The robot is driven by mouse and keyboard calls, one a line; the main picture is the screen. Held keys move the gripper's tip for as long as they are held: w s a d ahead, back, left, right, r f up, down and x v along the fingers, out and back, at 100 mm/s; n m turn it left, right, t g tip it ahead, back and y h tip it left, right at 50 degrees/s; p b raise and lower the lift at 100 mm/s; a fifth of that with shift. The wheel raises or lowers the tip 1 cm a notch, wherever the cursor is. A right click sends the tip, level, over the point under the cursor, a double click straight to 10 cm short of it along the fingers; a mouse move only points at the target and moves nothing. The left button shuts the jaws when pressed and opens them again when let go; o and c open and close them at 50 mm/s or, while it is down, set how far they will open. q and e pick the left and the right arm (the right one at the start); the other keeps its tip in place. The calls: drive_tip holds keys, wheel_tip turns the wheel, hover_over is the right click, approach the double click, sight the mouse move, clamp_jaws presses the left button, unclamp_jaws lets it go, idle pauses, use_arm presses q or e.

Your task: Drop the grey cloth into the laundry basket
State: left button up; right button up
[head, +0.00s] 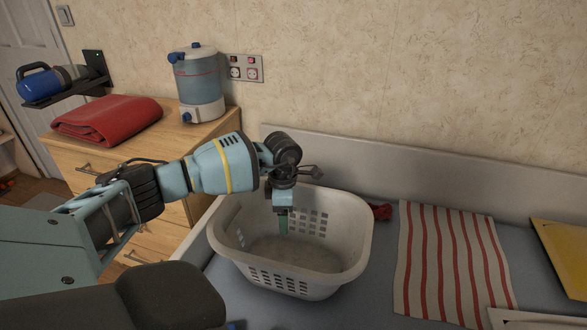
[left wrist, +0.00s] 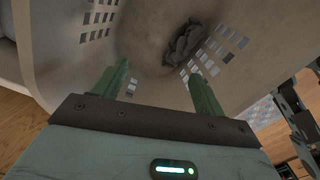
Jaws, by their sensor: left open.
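The laundry basket (head: 350,262) is off-white with slotted walls and stands upright on the blue-grey surface. My left gripper (head: 284,228) points down into the basket's opening, its green fingers below the rim. In the left wrist view the fingers (left wrist: 159,69) are apart with nothing between them. A crumpled dark grey cloth (left wrist: 184,45) lies inside the basket (left wrist: 228,22), against a slotted wall and apart from the fingers. I cannot make out the cloth in the head view. My right gripper is not in view.
A red-and-white striped towel (head: 450,262) and a yellow flat item (head: 562,258) lie right of the basket. A small red object (head: 381,211) is behind its rim. A wooden cabinet (head: 150,149) at left holds a red folded cloth (head: 107,119) and a water dispenser (head: 200,88).

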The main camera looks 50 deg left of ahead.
use_arm(q)
wheel_tip(320, 180, up, 8)
drive_tip(key=shift+f, duration=0.15)
idle(0.3)
idle(0.5)
drive_tip(key=shift+s, duration=0.1)
